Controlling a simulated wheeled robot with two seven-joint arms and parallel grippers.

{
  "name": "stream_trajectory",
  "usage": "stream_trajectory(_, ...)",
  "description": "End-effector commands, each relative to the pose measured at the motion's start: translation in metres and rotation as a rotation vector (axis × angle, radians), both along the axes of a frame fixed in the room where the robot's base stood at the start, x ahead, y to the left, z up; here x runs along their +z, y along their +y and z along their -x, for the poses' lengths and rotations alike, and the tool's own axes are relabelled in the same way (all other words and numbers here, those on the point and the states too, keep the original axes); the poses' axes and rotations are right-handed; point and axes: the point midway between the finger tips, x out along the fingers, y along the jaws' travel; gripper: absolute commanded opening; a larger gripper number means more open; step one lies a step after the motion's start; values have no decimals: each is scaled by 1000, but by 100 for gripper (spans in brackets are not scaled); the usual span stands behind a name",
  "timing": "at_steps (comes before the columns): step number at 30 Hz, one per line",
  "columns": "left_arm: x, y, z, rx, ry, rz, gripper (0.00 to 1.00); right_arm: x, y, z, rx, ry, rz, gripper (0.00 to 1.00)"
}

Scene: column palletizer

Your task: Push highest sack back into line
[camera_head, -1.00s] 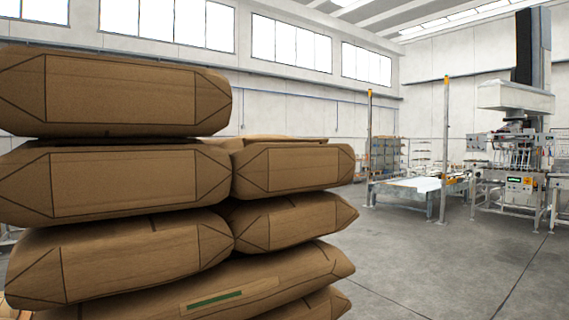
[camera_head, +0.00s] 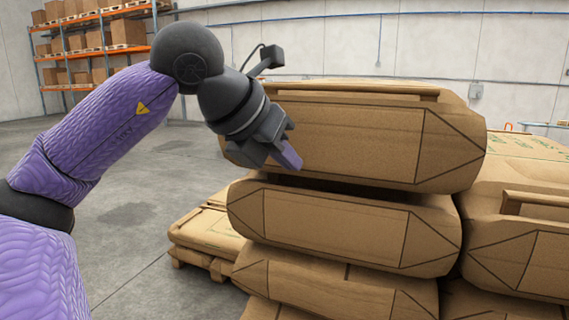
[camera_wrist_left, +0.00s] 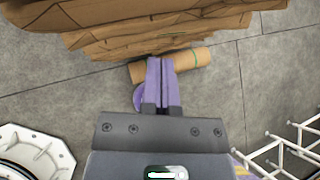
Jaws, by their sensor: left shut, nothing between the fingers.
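The highest sack (camera_head: 365,140) is brown paper with dark seam lines and lies on top of the near stack. Its near face overhangs the sack below (camera_head: 345,225) a little. My left gripper (camera_head: 288,158) is shut and empty, in front of the left part of the highest sack's near face. Whether it touches the sack cannot be told. In the left wrist view my closed purple fingers (camera_wrist_left: 160,85) point toward the brown sacks (camera_wrist_left: 160,28) at the top. My right gripper is not in view.
More sacks (camera_head: 525,240) are stacked on the right. A low pallet (camera_head: 200,262) with flat brown goods stands at the stack's left. An orange rack (camera_head: 85,88) with boxes is at the back left. The grey floor (camera_head: 140,200) on the left is clear.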

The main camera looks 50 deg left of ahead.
Motion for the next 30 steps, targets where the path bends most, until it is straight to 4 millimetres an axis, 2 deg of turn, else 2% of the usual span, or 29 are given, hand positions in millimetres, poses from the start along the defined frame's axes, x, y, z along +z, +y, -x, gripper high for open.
stream_trajectory(1, 14, 18, 16, 102, 9, -68, 0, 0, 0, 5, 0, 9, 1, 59)
stream_trajectory(3, 24, 33, 31, 197, 23, -119, 0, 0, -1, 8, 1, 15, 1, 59)
stream_trajectory(6, 23, 41, 34, 239, 33, -139, 0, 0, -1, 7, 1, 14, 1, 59)
stream_trajectory(12, -5, 50, 9, 233, 36, -134, 0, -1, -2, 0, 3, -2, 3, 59)
stream_trajectory(20, -46, 66, -28, 231, 38, -135, 0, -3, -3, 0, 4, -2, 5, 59)
stream_trajectory(21, -39, 68, -36, 231, 38, -133, 0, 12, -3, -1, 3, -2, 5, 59)
stream_trajectory(24, -37, 75, -50, 231, 37, -135, 0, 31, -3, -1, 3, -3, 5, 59)
stream_trajectory(30, -41, 81, -63, 231, 36, -137, 0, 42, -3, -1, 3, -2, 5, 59)
